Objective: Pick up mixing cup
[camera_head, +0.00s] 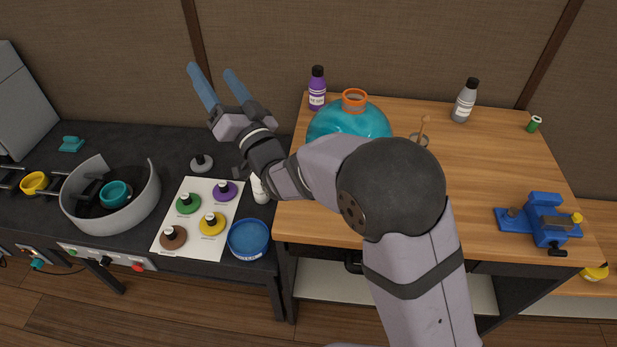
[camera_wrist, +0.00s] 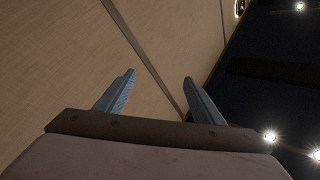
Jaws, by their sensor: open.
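My gripper (camera_head: 210,70) is open and empty, raised high above the back of the dark bench with its fingers pointing up. In the wrist view my gripper (camera_wrist: 159,77) has its two fingers apart with only wall and ceiling beyond. A small grey cup (camera_head: 426,137) with a wooden stick standing in it is on the wooden table, partly hidden behind my arm. It looks like the mixing cup, but I cannot be sure. A teal cup (camera_head: 114,193) sits inside a grey round bowl (camera_head: 146,200) on the dark bench. My gripper is far from both cups.
A teal flask (camera_head: 335,121) with an orange rim, a purple bottle (camera_head: 317,90), a grey bottle (camera_head: 465,102) and a blue vise (camera_head: 545,220) stand on the wooden table. A white card (camera_head: 190,222) with coloured knobs and a blue tub (camera_head: 248,239) are on the bench.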

